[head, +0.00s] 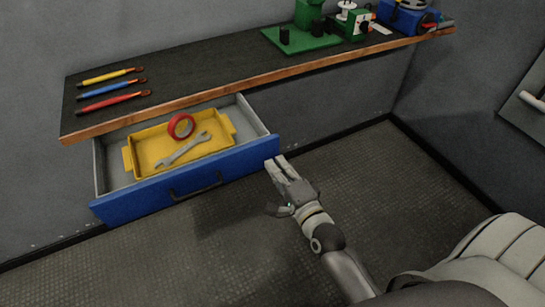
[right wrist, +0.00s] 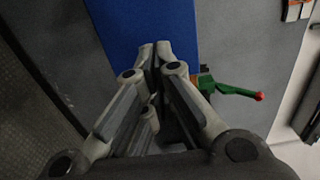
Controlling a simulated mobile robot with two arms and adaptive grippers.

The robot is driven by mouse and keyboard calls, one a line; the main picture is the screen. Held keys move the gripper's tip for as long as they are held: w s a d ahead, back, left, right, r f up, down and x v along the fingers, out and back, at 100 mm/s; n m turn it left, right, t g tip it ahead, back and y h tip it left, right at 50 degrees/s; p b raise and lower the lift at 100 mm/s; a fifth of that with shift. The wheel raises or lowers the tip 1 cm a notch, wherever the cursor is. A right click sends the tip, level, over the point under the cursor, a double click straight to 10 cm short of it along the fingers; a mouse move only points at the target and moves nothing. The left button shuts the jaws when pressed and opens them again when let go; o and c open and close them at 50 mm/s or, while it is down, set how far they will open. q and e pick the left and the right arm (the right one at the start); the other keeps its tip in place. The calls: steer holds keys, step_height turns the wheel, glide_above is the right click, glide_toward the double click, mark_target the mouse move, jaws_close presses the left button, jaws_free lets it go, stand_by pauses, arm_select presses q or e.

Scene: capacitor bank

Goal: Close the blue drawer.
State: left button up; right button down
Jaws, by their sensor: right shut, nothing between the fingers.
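The blue drawer (head: 240,164) stands pulled out under the workbench, with a dark bar handle (head: 197,187) on its front. Inside it lies a yellow tray (head: 147,146) holding a red tape roll (head: 181,126) and a grey wrench (head: 184,150). My right gripper (head: 276,164) is at the right end of the drawer front, fingers pointing at it, shut and empty. In the right wrist view its fingertips (right wrist: 155,52) overlap the blue front (right wrist: 125,25); I cannot tell whether they touch. My left gripper is out of view.
The workbench top (head: 190,75) overhangs the drawer. A green fixture (head: 300,40) and a blue toolbox (head: 400,17) stand at the right. The floor (head: 350,165) before the drawer is otherwise clear.

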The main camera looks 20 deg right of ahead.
mark_target(268, 152)
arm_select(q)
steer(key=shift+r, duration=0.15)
arm_select(e)
steer(key=shift+w, duration=1.45)
steer(key=shift+w, duration=0.1)
